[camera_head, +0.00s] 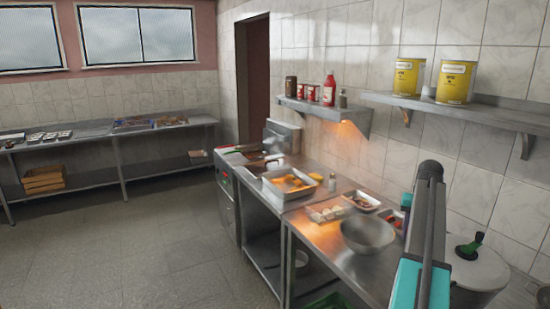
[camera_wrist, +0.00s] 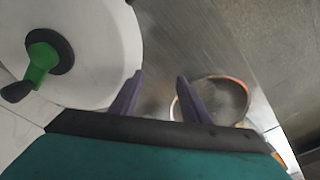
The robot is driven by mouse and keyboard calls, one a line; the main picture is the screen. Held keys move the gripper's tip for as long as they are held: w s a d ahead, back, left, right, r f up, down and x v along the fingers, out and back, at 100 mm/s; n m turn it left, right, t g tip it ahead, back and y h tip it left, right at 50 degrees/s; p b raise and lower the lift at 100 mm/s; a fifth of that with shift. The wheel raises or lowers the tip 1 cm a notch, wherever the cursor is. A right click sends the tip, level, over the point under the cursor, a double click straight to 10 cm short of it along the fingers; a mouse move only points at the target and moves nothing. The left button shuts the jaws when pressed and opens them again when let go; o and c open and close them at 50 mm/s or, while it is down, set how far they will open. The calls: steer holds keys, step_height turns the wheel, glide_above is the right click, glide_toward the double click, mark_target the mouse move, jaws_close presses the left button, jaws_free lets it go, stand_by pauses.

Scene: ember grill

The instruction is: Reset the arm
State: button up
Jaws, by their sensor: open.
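My gripper (camera_wrist: 156,92) shows in the wrist view with its two dark fingers spread apart and nothing between them. Past the fingertips is the steel counter, with a round metal bowl (camera_wrist: 222,98) beyond the right finger. In the head view my arm rises at the right in front of the counter, and its gripper end cannot be made out. The metal bowl (camera_head: 368,233) stands on the steel counter (camera_head: 325,236) left of my arm.
A round white lidded container with a green handle (camera_head: 470,246) stands right of my arm; its lid (camera_wrist: 85,45) fills the wrist view's upper left. Trays of food (camera_head: 291,183) lie along the counter. A wall shelf (camera_head: 460,105) holds yellow cans. Open floor (camera_head: 150,250) lies left.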

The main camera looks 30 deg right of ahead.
steer(key=w+a+f+n, duration=0.1)
steer(key=w+a+f, duration=0.4)
steer(key=a, duration=0.5)
steer(key=w+a+f+n, duration=0.2)
steer(key=w+a+f, duration=0.2)
steer(key=a+f, duration=0.5)
steer(key=w+a+f+n, duration=0.1)
steer(key=w+a+f, duration=0.35)
steer(key=a, duration=0.65)
steer(key=s+a+f+n, duration=0.2)
steer(key=a+f, duration=0.3)
steer(key=a, duration=0.5)
steer(key=s+a+f+n, duration=0.1)
steer(key=s+a+f, duration=0.3)
steer(key=a, duration=0.6)
steer(key=s+a+f+n, duration=0.1)
steer(key=a+f+n, duration=0.1)
steer(key=a+f, duration=0.65)
steer(key=s+a+f+g+b, duration=0.2)
steer(key=s+f+g+b, duration=0.1)
steer(key=s+f, duration=0.9)
steer(key=s+a+f+g+b, duration=0.2)
steer(key=s+f+b, duration=0.3)
steer(key=s+f, duration=0.7)
steer(key=s+g, duration=0.1)
steer(key=s, duration=0.2)
steer(key=shift+s+a+f+n+g+y, duration=0.25)
steer(key=shift+a+n+g+y, duration=0.05)
steer(key=shift+a+n+y, duration=0.1)
